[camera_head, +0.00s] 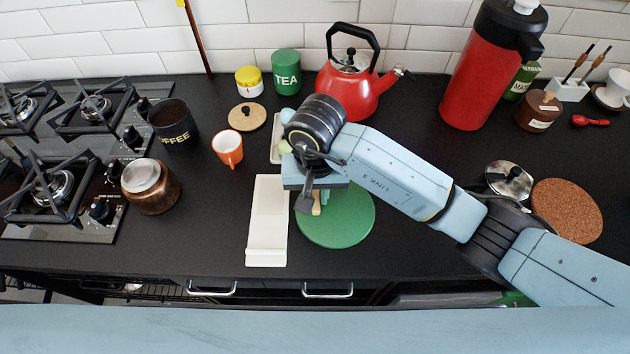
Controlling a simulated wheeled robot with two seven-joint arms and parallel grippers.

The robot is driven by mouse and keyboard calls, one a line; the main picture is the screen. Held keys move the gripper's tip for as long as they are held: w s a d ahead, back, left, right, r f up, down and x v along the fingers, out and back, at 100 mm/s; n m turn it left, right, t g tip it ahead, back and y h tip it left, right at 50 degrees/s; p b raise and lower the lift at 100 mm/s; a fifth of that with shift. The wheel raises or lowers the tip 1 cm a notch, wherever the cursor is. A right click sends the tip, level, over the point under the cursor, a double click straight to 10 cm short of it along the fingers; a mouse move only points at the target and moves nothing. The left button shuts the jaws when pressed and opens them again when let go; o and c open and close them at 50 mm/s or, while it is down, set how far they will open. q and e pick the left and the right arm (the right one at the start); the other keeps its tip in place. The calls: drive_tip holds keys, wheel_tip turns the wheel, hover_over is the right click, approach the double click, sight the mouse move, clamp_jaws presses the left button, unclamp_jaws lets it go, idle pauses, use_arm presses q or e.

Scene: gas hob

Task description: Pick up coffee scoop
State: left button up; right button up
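My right gripper (311,202) points down over the left part of a round green mat (345,222), beside a white tray-like rest (268,225). A small tan, wood-like piece (317,203) shows at its fingertips; it may be the handle of the coffee scoop, but the rest of it is hidden by the gripper and wrist. I cannot tell whether the fingers are closed on it. A small red spoon (590,121) lies at the far right, apart from the gripper. My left gripper is not in view.
A black coffee canister (173,128), copper pot (150,187) and orange cup (228,148) stand left, near the hob (70,215). A red kettle (348,88) and red flask (482,75) stand behind. A cork mat (567,210) lies right. The counter's front left is clear.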

clamp_jaws()
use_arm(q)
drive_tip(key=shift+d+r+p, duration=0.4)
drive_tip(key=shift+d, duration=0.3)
use_arm(e)
wheel_tip(320, 180, up, 10)
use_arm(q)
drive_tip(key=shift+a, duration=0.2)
